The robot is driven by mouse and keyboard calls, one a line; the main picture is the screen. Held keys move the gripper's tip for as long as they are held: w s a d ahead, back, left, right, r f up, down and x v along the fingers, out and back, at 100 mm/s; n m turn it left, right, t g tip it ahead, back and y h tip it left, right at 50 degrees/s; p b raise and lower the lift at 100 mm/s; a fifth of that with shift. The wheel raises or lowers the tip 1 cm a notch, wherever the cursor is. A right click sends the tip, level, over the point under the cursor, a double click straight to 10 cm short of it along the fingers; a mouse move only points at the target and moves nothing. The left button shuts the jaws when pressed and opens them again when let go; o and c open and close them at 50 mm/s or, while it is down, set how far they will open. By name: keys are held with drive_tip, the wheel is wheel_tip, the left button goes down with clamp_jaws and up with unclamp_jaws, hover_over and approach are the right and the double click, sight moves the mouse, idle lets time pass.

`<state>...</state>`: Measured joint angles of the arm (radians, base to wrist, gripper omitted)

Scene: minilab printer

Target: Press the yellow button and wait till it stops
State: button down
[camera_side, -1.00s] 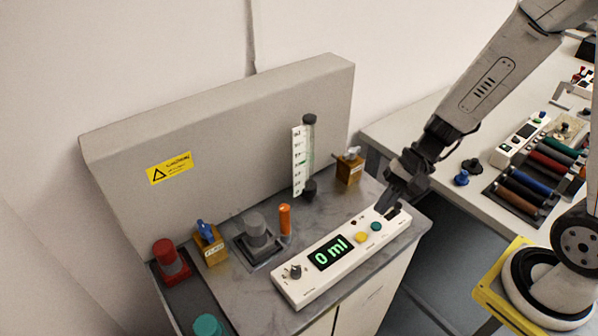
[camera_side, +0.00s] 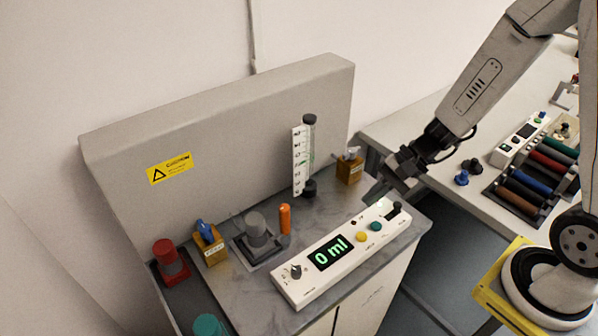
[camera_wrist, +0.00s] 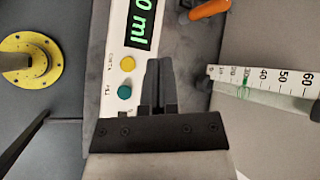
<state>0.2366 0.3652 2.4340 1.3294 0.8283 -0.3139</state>
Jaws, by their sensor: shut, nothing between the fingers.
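The white control panel (camera_side: 300,286) lies on the grey marbled counter, and its green display reads "0 ml". The yellow button (camera_side: 361,237) is on the panel, right of the display, beside a teal button (camera_side: 376,226). In the wrist view the yellow button (camera_wrist: 128,64) sits left of my fingertips, above the teal button (camera_wrist: 124,92). My gripper (camera_side: 376,198) is shut and empty. It is near the panel's right end, up and to the right of the yellow button, and looks apart from it. The exact height of the fingertips is hard to tell.
A graduated cylinder (camera_side: 298,165) stands behind the panel. An orange cylinder (camera_side: 285,219), a grey knob piece (camera_side: 256,230) and a red valve (camera_side: 168,257) stand to the left. A brass block (camera_side: 350,168) stands at the back right. A second bench holds coloured rollers (camera_side: 532,183).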

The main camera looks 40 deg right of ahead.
sight(365, 234)
drive_tip(key=shift+f, duration=4.3)
drive_tip(key=shift+f, duration=0.2)
drive_tip(key=shift+f, duration=0.25)
drive_tip(key=shift+f, duration=0.45)
drive_tip(key=shift+r, duration=0.9)
idle(0.3)
drive_tip(key=shift+r, duration=2.5)
